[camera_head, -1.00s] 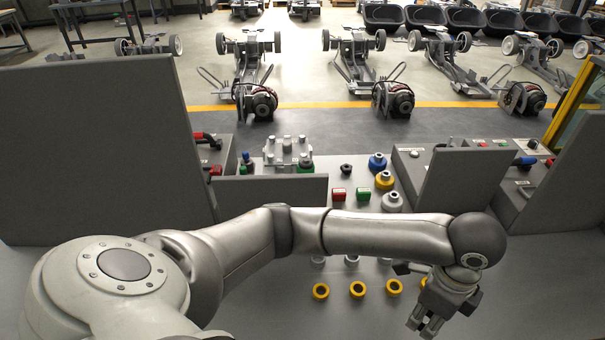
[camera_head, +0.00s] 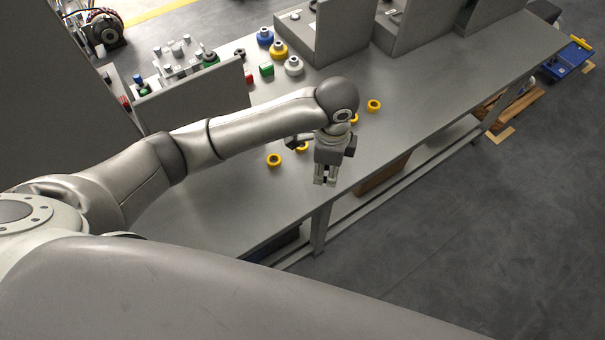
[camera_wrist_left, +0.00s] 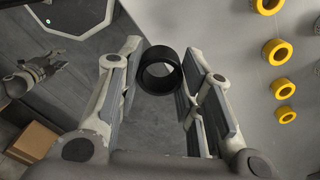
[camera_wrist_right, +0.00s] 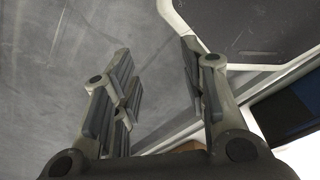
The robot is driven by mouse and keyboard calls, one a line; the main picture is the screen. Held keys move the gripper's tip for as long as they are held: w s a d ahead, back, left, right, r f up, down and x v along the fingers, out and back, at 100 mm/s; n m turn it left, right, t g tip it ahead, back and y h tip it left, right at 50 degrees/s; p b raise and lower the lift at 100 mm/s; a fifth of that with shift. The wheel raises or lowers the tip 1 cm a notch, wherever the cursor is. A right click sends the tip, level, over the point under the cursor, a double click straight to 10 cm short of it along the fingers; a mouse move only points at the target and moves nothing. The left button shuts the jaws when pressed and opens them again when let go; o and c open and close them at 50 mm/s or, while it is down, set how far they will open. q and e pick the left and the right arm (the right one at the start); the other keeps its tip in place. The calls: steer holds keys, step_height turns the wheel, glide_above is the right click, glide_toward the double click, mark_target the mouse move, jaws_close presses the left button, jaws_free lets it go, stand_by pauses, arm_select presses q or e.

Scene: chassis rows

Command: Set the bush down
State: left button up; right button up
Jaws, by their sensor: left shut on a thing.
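The black ring-shaped bush (camera_wrist_left: 160,71) shows in the left wrist view between the fingers of my left gripper (camera_wrist_left: 158,75), which is shut on it. In the head view my left gripper (camera_head: 325,181) points down at the front edge of the grey table; the bush cannot be made out there. My right gripper (camera_wrist_right: 156,55) is open and empty in the right wrist view, with grey floor behind it. It is not seen in the head view.
Several yellow rings (camera_head: 274,160) lie in a row on the table (camera_head: 440,95), some partly hidden by my left arm. Blue, yellow and grey round parts (camera_head: 279,50) and upright grey panels (camera_head: 345,30) stand farther back. The table's right part is clear.

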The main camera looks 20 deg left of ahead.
arm_select(q)
steer(key=p, duration=0.1)
glide_above(303, 185)
steer(key=f, duration=0.3)
steer(key=d+f, duration=0.1)
steer(key=f, duration=0.1)
steer(key=shift+f, duration=0.15)
steer(key=f, duration=0.1)
steer(key=a+f, duration=0.1)
steer(key=f, duration=0.1)
steer(key=shift+f, duration=0.55)
steer(key=o, duration=1.1)
steer(key=shift+f, duration=0.1)
steer(key=shift+c, duration=0.2)
step_height(303, 185, up, 12)
steer(key=shift+b, duration=0.35)
